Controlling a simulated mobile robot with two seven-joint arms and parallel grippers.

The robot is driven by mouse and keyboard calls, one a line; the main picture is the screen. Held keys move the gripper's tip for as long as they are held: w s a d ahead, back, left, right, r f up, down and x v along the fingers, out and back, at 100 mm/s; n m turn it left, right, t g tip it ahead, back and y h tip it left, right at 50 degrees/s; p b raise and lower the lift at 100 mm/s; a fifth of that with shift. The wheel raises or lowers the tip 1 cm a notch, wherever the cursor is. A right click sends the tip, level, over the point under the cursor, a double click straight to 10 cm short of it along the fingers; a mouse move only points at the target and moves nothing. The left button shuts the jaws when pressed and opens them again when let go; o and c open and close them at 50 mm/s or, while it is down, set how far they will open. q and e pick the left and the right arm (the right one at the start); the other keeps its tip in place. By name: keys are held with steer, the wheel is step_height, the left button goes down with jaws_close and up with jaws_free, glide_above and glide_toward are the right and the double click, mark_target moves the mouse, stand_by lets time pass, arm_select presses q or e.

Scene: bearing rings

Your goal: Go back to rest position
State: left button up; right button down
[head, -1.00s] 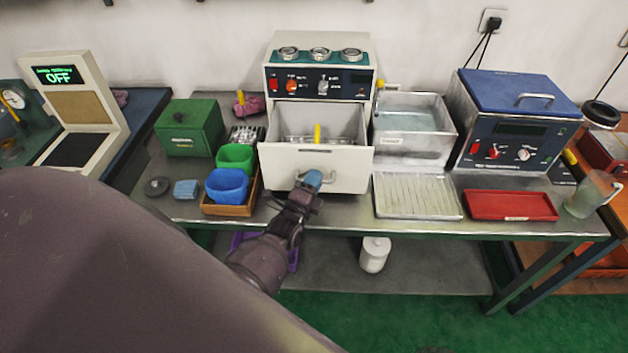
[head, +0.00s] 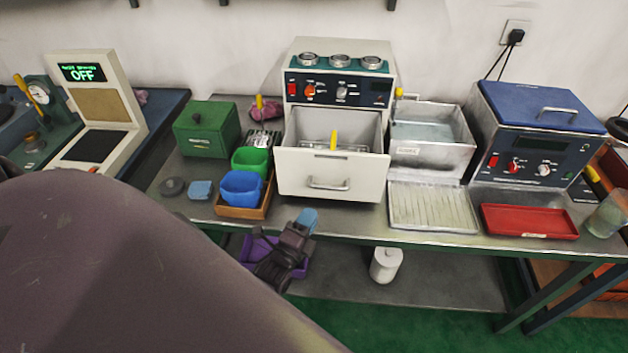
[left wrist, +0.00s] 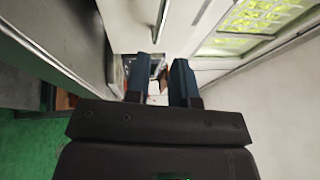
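My left gripper (head: 306,220) is in front of the table edge, below the white machine's drawer (head: 330,172). In the left wrist view its two blue fingers (left wrist: 163,82) stand apart with an empty gap between them. The drawer is pulled out, and its metal handle (head: 328,184) is free, above and apart from the fingers. A rack with a yellow handle (head: 334,141) sits inside the drawer. My right gripper is not in view.
Blue (head: 241,187) and green (head: 250,160) bins stand in a wooden tray left of the drawer. A ribbed metal tray (head: 432,208) and a red tray (head: 529,221) lie to the right. A purple bin (head: 258,248) and a white canister (head: 385,265) are below.

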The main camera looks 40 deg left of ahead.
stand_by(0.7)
arm_select(q)
steer(key=s+d+f+n+g+h, duration=0.1)
steer(key=s+d+n+g, duration=0.1)
steer(key=s+n+g, duration=0.2)
steer(key=s+d+f+n+g+h, duration=0.2)
steer(key=s+n, duration=0.6)
steer(key=n, duration=0.4)
steer(key=shift+s+d+g, duration=0.35)
steer(key=shift+d+g, duration=0.25)
steer(key=shift+g, duration=0.4)
steer(key=shift+f, duration=0.15)
stand_by(0.8)
